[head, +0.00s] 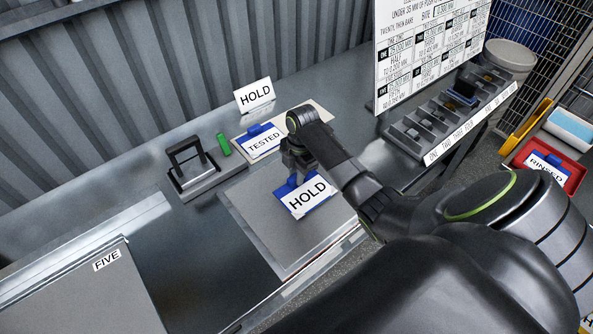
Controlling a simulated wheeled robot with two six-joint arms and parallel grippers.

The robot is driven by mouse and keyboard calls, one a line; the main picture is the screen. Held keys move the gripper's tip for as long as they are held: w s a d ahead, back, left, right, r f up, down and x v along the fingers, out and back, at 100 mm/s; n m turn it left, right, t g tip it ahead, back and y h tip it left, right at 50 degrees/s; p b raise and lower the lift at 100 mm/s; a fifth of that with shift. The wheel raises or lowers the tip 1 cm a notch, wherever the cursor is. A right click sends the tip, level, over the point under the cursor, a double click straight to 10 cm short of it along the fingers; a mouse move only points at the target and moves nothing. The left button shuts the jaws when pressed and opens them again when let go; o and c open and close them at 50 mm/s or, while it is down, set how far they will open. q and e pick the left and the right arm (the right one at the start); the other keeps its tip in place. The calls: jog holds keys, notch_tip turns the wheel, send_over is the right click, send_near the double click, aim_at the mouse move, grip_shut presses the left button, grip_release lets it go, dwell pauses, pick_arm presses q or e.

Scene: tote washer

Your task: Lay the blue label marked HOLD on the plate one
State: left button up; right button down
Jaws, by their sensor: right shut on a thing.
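The blue label marked HOLD (308,196) has a white face with black letters and a blue edge and tab. My right gripper (292,172) is shut on its blue tab. The label is over the right part of a flat grey plate (265,232); I cannot tell whether it touches the plate. No number shows on this plate, and the label and my arm cover part of it. My left gripper is not in view.
A blue TESTED label (262,143) lies behind, below a white HOLD sign (255,96). A black-handled block (190,165) and green piece (223,144) stand left. A compartmented rack (440,120) is right. A FIVE panel (80,300) is lower left.

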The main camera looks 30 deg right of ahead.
jog(key=shift+f, duration=0.35)
jog(key=shift+f, duration=0.4)
dwell(0.3)
jog(key=c, duration=1.2)
grip_release()
notch_tip(320, 180, up, 5)
jog(key=p, duration=0.5)
jog(key=shift+r, duration=1.05)
